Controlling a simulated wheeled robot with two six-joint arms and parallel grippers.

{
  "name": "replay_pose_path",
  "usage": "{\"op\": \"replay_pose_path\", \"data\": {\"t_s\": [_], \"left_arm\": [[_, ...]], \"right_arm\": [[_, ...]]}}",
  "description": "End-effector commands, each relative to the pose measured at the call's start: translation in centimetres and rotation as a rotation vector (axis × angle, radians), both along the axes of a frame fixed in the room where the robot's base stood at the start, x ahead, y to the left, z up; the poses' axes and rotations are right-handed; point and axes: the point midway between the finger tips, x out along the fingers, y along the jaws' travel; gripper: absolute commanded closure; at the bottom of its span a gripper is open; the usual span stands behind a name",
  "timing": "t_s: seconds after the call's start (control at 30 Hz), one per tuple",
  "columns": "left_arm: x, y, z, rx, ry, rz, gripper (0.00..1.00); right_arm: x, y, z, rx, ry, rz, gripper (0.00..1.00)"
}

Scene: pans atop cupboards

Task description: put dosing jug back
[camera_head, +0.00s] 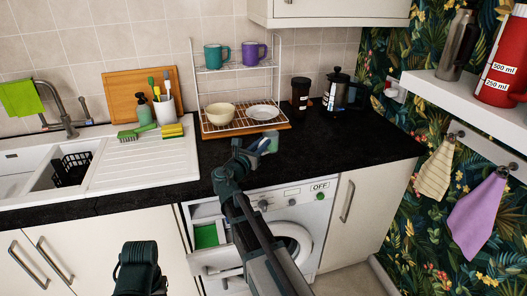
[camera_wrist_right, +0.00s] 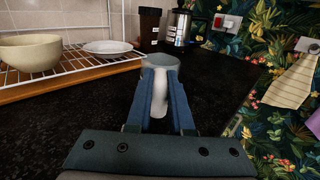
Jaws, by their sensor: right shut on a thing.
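My right gripper (camera_head: 262,146) is shut on the small pale grey dosing jug (camera_head: 271,140), above the black worktop in front of the dish rack. In the right wrist view the jug's rim and body (camera_wrist_right: 160,60) show beyond the fingers (camera_wrist_right: 160,88). Its white handle is between the blue fingers, and the jug looks roughly upright. Below is the white washing machine (camera_head: 290,200) with a round door. A pulled-out drawer (camera_head: 217,262) with something green inside shows at its left.
The dish rack (camera_head: 240,118) holds mugs, a bowl and a plate. A dark jar (camera_head: 300,94) and a kettle-like vessel (camera_head: 338,90) stand behind. The sink (camera_head: 60,170) is left. The worktop right of the rack (camera_head: 370,145) is clear. A wall shelf (camera_head: 465,95) is right.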

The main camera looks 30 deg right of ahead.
Motion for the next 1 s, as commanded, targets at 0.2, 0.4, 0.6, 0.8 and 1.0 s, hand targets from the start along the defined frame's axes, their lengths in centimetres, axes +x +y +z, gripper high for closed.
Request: {"op": "replay_pose_path", "data": {"t_s": [0.2, 0.4, 0.6, 0.8, 1.0], "left_arm": [[0.0, 0.0, -3.3, 0.0, 0.0, 0.0, 1.0], [0.0, 0.0, -3.7, 0.0, 0.0, 0.0, 1.0], [0.0, 0.0, -3.7, 0.0, 0.0, 0.0, 1.0], [0.0, 0.0, -3.9, 0.0, 0.0, 0.0, 1.0], [0.0, 0.0, -3.9, 0.0, 0.0, 0.0, 1.0]], "right_arm": [[0.6, 0.0, -3.3, 0.0, 0.0, -0.001, 1.0], [0.5, 0.1, -3.7, 0.0, 0.0, -0.002, 1.0], [0.5, 0.1, -3.6, 0.0, 0.0, -0.002, 1.0], [0.5, 0.1, -3.9, 0.0, 0.0, -0.002, 0.64], [0.5, 0.1, -3.9, 0.0, 0.0, -0.002, 0.5]]}}
